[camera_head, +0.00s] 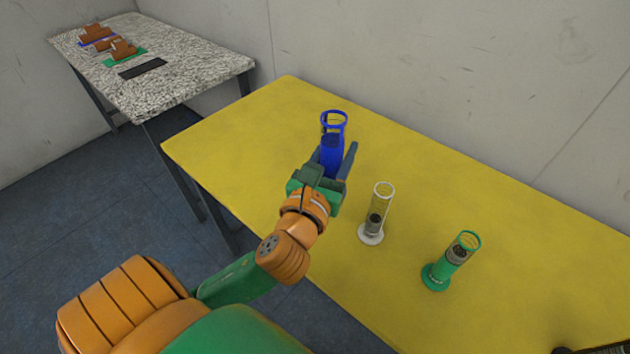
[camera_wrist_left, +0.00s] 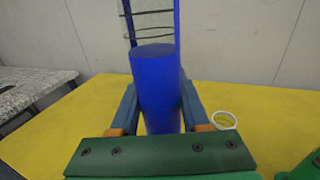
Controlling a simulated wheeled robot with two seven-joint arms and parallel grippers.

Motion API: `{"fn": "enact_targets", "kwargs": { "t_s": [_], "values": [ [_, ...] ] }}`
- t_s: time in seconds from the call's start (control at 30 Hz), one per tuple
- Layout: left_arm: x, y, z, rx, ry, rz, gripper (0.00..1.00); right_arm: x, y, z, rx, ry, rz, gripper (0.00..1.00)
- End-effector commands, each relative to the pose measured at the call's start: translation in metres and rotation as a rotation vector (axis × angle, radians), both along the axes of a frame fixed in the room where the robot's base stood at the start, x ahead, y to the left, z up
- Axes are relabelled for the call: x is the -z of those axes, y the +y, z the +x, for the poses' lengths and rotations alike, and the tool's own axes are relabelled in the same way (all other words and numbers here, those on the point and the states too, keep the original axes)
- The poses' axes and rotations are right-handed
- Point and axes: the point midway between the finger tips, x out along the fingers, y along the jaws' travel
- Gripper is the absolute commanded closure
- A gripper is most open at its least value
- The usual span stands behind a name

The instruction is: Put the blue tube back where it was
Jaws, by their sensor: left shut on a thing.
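The blue tube (camera_head: 331,153) stands upright over the far left part of the yellow table. My left gripper (camera_head: 336,160) has its fingers on either side of the tube and is shut on it. In the left wrist view the blue tube (camera_wrist_left: 157,90) rises between the two fingers of my left gripper (camera_wrist_left: 158,108). The tube's lower end is hidden by the gripper, so I cannot tell if it touches the table. My right gripper is not in view.
A clear tube with a white base (camera_head: 371,234) and a green tube (camera_head: 436,276) stand on the yellow table (camera_head: 530,240) to the right. A speckled table (camera_head: 190,75) with brown objects, mats and a black item is at the back left. Walls stand behind.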

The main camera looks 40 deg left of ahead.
Motion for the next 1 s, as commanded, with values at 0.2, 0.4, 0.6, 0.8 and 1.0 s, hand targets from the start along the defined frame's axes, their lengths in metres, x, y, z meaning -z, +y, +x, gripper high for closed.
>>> {"fn": "enact_targets", "kwargs": {
  "t_s": [0.2,0.4,0.6,0.8,1.0],
  "values": [
    [0.038,-0.006,-0.009,-0.212,0.003,-0.004,1.0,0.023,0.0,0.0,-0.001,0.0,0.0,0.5],
    [0.048,0.009,0.002,-0.264,-0.002,0.01,1.0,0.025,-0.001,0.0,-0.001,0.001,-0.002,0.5],
    [0.079,0.059,0.046,-0.265,0.0,0.01,1.0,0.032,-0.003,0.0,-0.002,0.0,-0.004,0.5],
    [0.126,0.088,0.071,-0.262,-0.001,0.004,1.0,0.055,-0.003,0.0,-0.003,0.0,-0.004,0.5],
    [0.159,0.099,0.081,-0.261,0.0,0.0,1.0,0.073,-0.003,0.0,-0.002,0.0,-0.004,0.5]
  ]
}}
